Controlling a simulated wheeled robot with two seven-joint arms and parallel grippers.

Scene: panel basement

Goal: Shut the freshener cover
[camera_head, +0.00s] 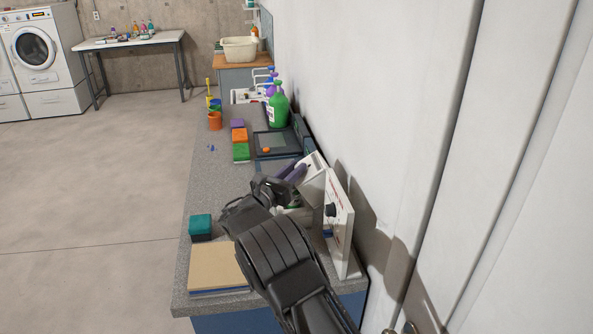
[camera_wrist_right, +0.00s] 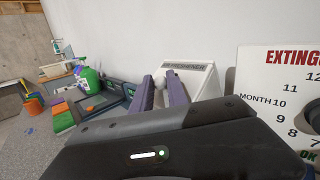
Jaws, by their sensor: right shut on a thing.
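The white freshener (camera_head: 316,186) stands on the grey counter by the wall, with its pale cover tilted. In the right wrist view the sloping cover (camera_wrist_right: 197,82) shows with dark lettering ending in "FRESHENER". My right gripper (camera_head: 298,172) reaches over the counter to the freshener's left side. Its two purple fingers (camera_wrist_right: 160,82) are closed on a small white rounded part of the cover, with the panel just behind and right. The freshener's lower part is largely hidden by my gripper and wrist. My left gripper is not in view.
A white sign board (camera_head: 338,222) stands upright close right of my gripper, near the wall. A tan board (camera_head: 215,268) and teal block (camera_head: 200,225) lie nearer.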

